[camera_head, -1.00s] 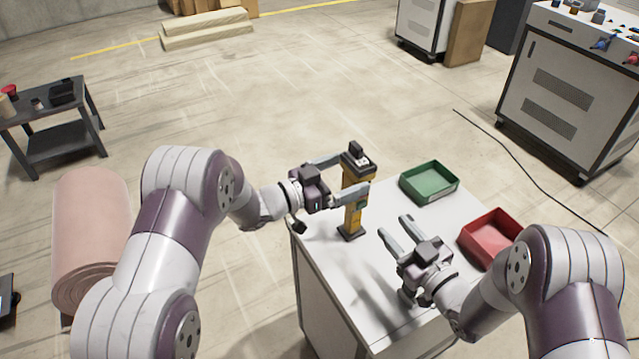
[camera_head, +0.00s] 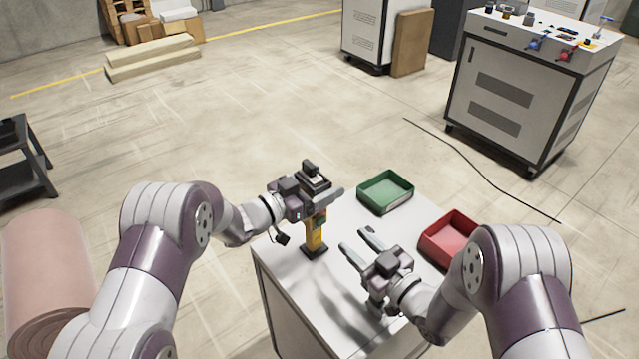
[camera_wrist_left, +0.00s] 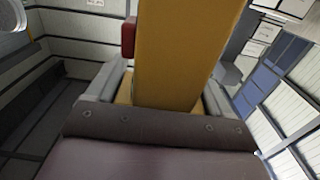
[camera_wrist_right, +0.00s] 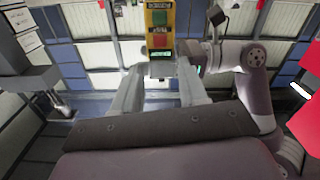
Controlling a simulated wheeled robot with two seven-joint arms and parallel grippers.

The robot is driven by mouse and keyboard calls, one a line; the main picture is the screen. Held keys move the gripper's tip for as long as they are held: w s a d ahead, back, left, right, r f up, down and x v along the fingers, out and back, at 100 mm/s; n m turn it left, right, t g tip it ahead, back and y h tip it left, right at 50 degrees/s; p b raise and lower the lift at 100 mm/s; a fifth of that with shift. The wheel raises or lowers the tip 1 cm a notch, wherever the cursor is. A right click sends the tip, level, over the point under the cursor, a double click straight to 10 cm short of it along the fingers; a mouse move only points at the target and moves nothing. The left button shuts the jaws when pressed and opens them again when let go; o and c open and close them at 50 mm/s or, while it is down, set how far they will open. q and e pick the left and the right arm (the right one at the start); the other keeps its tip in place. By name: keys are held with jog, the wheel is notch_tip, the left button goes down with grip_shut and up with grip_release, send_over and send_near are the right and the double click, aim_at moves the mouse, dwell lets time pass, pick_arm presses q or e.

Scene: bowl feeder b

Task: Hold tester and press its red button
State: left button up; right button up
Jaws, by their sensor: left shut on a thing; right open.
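The tester (camera_head: 316,236) is a yellow upright device with a black base and black top, standing near the far left part of the white table (camera_head: 290,285). My left gripper (camera_head: 322,200) is shut around its upper body, with the yellow body between the fingers in the left wrist view (camera_wrist_left: 175,60). A red part (camera_wrist_left: 128,37) sticks out from its side there. In the right wrist view the tester's panel has a green button (camera_wrist_right: 160,18) and a red button (camera_wrist_right: 160,40). My right gripper (camera_head: 360,243) is open and empty, apart from the tester, its fingers pointing toward it.
A green tray (camera_head: 386,206) lies at the table's far side, and a red tray (camera_head: 447,262) lies to its right. A grey cabinet (camera_head: 510,105) stands on the floor at the back right. A dark cable (camera_head: 480,168) crosses the floor.

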grip_shut()
dwell(1.5)
